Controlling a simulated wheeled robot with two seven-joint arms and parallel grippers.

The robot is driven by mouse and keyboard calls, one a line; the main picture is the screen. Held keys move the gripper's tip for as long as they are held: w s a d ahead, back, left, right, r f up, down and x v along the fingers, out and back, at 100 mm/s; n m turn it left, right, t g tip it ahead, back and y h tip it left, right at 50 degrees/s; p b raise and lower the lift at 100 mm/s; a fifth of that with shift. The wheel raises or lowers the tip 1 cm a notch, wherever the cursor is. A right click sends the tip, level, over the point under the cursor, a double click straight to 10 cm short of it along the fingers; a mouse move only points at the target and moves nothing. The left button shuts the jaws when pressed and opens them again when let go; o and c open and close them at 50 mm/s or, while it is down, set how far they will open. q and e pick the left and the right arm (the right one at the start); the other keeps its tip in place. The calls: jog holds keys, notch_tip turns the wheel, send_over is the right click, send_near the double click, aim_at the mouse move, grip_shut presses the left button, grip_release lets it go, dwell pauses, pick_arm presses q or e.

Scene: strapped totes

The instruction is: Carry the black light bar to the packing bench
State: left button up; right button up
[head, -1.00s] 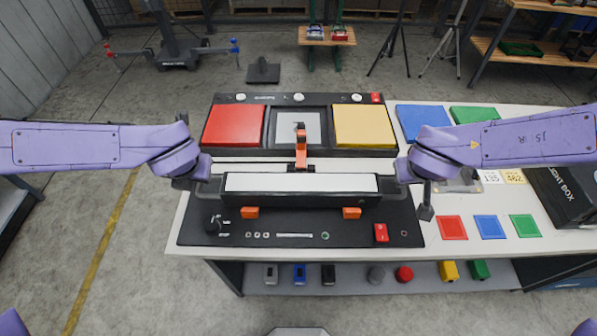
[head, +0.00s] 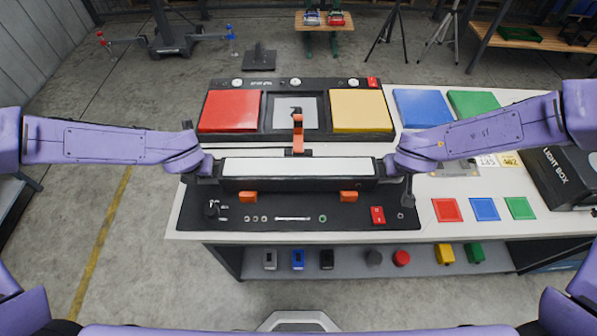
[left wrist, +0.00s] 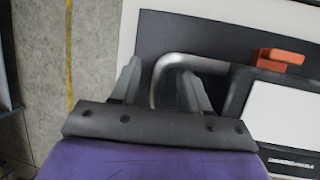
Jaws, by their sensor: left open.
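The black light bar (head: 298,182), with a long white panel on top, lies level over the black control panel. Its grey end handle (left wrist: 190,62) shows in the left wrist view. My left gripper (left wrist: 158,82) is open at that handle, and the bent tube passes between its fingers. In the head view my left gripper (head: 204,170) is at the bar's left end. My right gripper (head: 392,170) is at the right end; its fingers are too small and hidden to read. An orange upright clamp (head: 298,134) stands at the bar's back middle.
Two orange blocks (head: 248,197) (head: 348,197) sit at the bar's front edge. Behind it are a red pad (head: 229,111) and a yellow pad (head: 358,111). A black light box (head: 562,176) stands on the white bench (head: 440,228) at right. Grey floor lies open at left.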

pick_arm(q)
jog(key=shift+w+a+f, duration=0.1)
jog(key=shift+w+f, duration=0.05)
jog(key=shift+f, duration=0.15)
pick_arm(e)
jog(key=shift+w+f, duration=0.15)
jog(key=shift+f, duration=0.15)
pick_arm(q)
grip_shut()
pick_arm(e)
grip_shut()
jog(key=shift+r, duration=0.1)
dwell(0.6)
